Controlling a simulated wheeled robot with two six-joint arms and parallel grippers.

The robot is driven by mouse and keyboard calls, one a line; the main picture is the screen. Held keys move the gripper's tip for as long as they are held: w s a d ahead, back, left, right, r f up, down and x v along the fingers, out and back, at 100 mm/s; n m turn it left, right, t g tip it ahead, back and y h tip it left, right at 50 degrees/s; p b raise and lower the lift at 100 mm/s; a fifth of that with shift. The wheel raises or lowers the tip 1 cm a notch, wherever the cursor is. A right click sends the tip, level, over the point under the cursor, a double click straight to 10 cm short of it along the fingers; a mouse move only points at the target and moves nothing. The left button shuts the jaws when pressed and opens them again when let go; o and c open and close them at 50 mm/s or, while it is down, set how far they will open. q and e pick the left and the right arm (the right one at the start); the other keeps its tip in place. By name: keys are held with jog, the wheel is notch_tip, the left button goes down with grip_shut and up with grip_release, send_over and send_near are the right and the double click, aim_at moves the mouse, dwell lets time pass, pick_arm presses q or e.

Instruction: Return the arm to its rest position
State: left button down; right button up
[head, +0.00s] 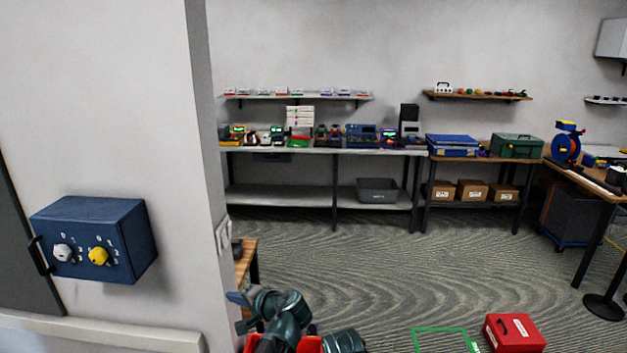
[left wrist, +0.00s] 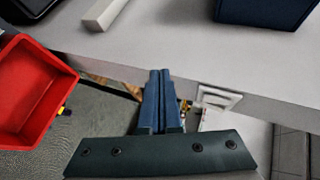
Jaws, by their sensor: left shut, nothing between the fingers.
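My left arm rises from the bottom of the head view. Its gripper (head: 238,298) is small there, beside the corner of the white wall. In the left wrist view the two blue fingers of the left gripper (left wrist: 159,75) lie side by side, shut with nothing between them. They point toward the pale wall. My right gripper is in neither view.
A blue control box (head: 100,240) with two knobs hangs on the wall at left. A red bin (left wrist: 22,128) is left of the fingers. A wooden table (head: 245,258) stands behind the wall corner. A red case (head: 514,333) sits on the floor. The middle floor is clear.

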pick_arm(q)
jog(key=s+d+f+n+g+h, duration=0.3)
jog(key=s+f+h, duration=0.2)
jog(key=s+f, duration=0.25)
jog(key=s+d+f+n+g+h, duration=0.2)
jog(key=s+d+f+g+h, duration=0.15)
jog(key=s+f+h, duration=0.35)
jog(key=s+d+r+m+g+y, duration=0.1)
jog(key=s+d+m+y, duration=0.1)
jog(key=s+d, duration=0.4)
jog(key=d+m, duration=0.1)
jog(key=d, duration=0.3)
jog(key=shift+s+d+r, duration=0.15)
jog(key=shift+s+r, duration=0.05)
jog(key=shift+s, duration=0.2)
jog(key=shift+w, duration=0.1)
dwell(0.5)
